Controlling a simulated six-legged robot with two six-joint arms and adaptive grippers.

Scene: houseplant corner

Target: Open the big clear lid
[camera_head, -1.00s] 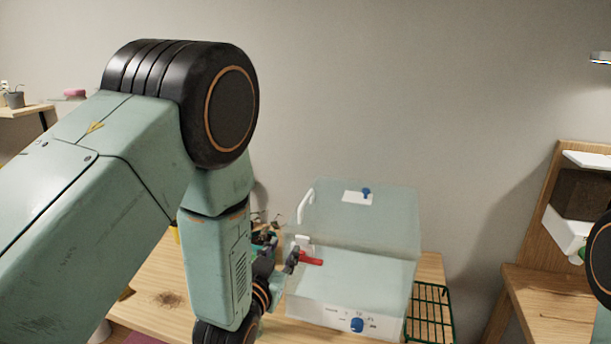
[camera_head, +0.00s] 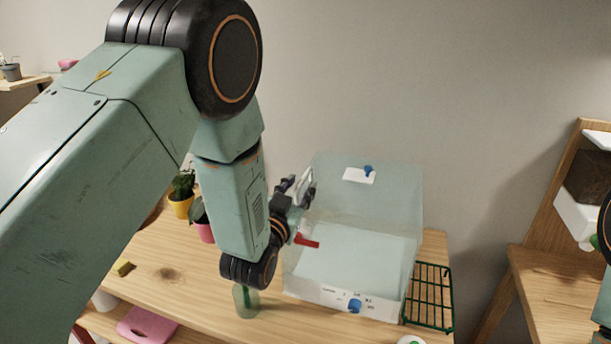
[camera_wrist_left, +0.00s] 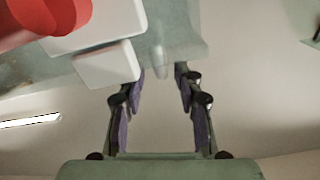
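The big clear lid (camera_head: 385,195) is a translucent cover on a box with a white base (camera_head: 330,294). A white plate with a small blue knob (camera_head: 368,169) is on the lid. A white handle (camera_head: 306,186) is at its left edge, partly covered by my left gripper (camera_head: 293,186). A red lever (camera_head: 307,241) sticks out at the box's left side, below the gripper. In the left wrist view my left gripper (camera_wrist_left: 160,88) has its fingers apart, with the red lever (camera_wrist_left: 42,18) and white blocks at upper left. I cannot tell whether the fingers touch the handle. My right gripper is out of view.
A green wire rack (camera_head: 430,297) is right of the box. A greenish bottle (camera_head: 246,300) stands by its front left corner. Potted plants (camera_head: 181,205) stand at the left on the wooden table (camera_head: 165,270). A wooden stand (camera_head: 560,280) is at the right.

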